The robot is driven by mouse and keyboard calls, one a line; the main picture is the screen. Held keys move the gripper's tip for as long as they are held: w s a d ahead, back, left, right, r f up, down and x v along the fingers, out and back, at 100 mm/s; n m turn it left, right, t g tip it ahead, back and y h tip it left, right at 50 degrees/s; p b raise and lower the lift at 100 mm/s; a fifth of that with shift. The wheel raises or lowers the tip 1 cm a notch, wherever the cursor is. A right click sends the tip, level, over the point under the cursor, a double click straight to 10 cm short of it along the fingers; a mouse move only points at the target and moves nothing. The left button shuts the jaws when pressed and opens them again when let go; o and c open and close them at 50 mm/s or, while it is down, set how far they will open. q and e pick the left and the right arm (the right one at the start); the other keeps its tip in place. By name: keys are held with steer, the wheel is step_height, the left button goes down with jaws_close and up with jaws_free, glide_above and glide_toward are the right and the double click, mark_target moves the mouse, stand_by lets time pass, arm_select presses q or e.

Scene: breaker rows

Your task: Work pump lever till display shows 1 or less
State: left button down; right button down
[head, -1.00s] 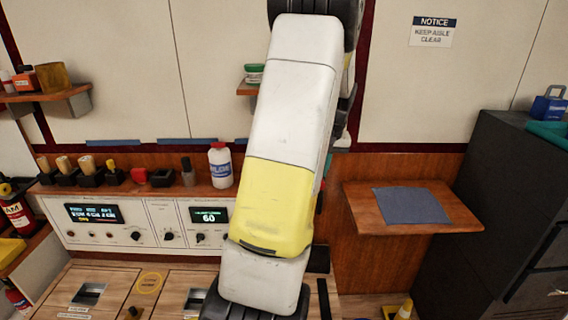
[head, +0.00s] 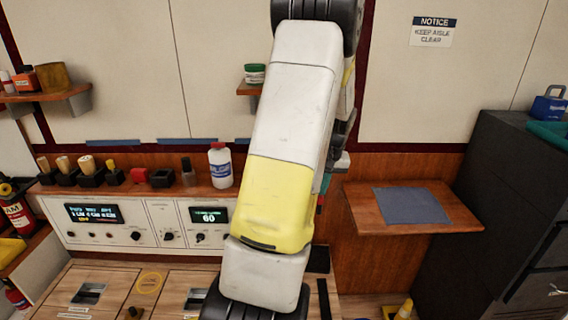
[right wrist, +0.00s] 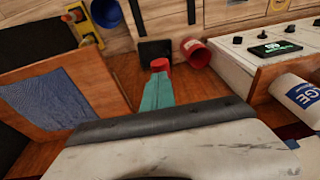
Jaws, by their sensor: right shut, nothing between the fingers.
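The display (head: 209,217) on the white console reads 60. My right arm crosses the middle of the head view and hides most of what lies behind it. Part of my right gripper (head: 341,160) shows past the arm's right edge; it is shut and empty. In the right wrist view a teal bar with a red end (right wrist: 157,92), which looks like the pump lever, sticks out from beyond the gripper's pale body. I cannot tell whether the gripper touches it. A sliver of teal also shows behind my arm in the head view. My left gripper is out of view.
A white bottle (head: 220,165) stands on the ledge left of my arm. A wooden shelf with a blue-grey mat (head: 411,205) is at right, beside a dark cabinet (head: 510,200). A red cup (right wrist: 196,52) and a blue cup (right wrist: 106,12) show in the right wrist view.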

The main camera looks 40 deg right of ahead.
steer(key=shift+s+a+f, duration=0.1)
steer(key=shift+s+f, duration=0.05)
steer(key=shift+f, duration=0.8)
steer(key=shift+s+a+f, duration=0.1)
steer(key=shift+f, duration=0.95)
steer(key=shift+a+f, duration=0.1)
steer(key=shift+a, duration=0.05)
steer(key=shift+r, duration=0.25)
steer(key=s+a+r, duration=0.3)
steer(key=s+r, duration=0.3)
steer(key=r, duration=0.6)
